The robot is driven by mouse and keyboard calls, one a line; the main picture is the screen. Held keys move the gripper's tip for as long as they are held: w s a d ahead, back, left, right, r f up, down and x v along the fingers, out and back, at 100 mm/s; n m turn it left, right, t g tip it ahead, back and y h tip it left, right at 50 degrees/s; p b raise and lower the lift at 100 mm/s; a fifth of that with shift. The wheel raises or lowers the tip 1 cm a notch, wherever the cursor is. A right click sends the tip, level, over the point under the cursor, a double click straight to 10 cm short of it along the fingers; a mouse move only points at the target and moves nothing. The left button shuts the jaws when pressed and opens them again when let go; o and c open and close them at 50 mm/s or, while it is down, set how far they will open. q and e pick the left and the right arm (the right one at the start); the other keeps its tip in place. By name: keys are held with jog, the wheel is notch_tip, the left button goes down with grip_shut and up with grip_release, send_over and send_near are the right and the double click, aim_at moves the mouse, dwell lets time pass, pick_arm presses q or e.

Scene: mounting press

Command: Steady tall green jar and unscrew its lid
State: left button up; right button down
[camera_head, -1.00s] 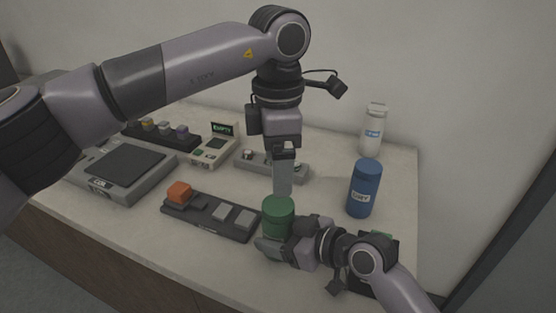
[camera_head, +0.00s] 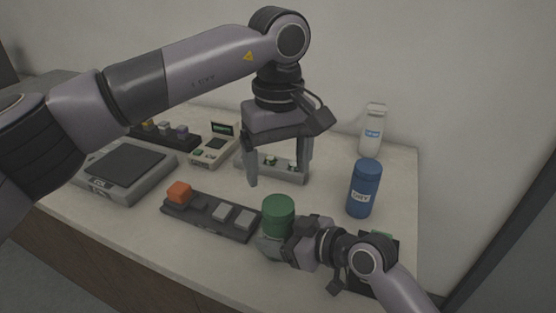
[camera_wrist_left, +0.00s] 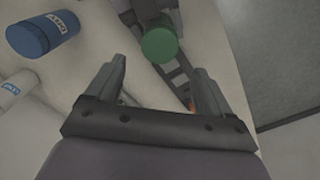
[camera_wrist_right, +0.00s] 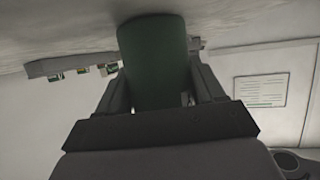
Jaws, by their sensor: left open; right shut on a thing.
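The tall green jar (camera_head: 278,216) stands upright on the bench, its green lid on top. In the right wrist view the jar (camera_wrist_right: 153,62) sits between my right fingers. My right gripper (camera_head: 270,243) is shut on the jar's lower body from the right side. My left gripper (camera_head: 279,178) is open and empty, pointing down, above and behind the jar. In the left wrist view the lid (camera_wrist_left: 159,45) shows beyond the spread fingers, apart from them. The jar's lower part is hidden by my right gripper in the head view.
A blue DRY jar (camera_head: 363,190) and a white bottle (camera_head: 374,130) stand to the right. A dark tray (camera_head: 208,214) with an orange block (camera_head: 179,191) lies left of the jar. A scale (camera_head: 124,170), a small device (camera_head: 214,148) and a grey rack (camera_head: 275,170) are behind.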

aim_at(278, 204)
pick_arm(q)
jog(key=shift+f, duration=3.95)
jog(key=c, duration=1.1)
jog(key=n, duration=1.3)
jog(key=shift+n, duration=0.3)
jog(key=o, duration=1.2)
jog(key=shift+r, duration=0.15)
